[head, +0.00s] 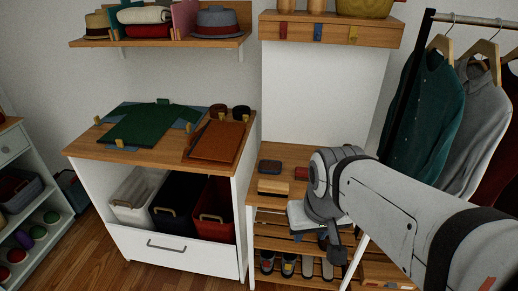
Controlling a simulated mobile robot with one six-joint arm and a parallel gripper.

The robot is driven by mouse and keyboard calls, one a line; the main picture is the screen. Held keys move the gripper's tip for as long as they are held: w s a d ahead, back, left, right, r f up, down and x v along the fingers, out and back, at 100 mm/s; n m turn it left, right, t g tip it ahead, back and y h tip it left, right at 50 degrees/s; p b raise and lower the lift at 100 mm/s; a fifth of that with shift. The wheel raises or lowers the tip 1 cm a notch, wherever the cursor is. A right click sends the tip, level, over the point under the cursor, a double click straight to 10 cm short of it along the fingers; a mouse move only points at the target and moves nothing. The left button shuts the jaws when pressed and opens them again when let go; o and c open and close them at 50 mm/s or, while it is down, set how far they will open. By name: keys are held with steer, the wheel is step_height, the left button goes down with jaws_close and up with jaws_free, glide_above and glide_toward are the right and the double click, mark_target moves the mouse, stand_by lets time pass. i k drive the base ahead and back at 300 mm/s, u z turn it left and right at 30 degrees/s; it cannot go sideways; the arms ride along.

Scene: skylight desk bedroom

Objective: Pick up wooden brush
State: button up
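A light wooden block that looks like the wooden brush (273,187) lies on the slatted wooden bench (285,153), near its left side. Its bristles cannot be made out. My gripper (335,248) hangs over the bench's right front, to the right of the brush and apart from it. Dark finger parts show below my grey wrist, but their opening is hidden by the angle. A pale grey item, perhaps a folded cloth or book, lies partly behind my wrist.
A dark brown item (270,166) and a dark red item (301,173) lie behind the brush. Shoes (289,265) stand on the shelf below. A white cabinet with bins (172,205) stands left; hanging clothes (425,115) are right.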

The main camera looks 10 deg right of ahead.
mark_target(274, 189)
steer(key=i, duration=0.85)
steer(key=u, duration=0.05)
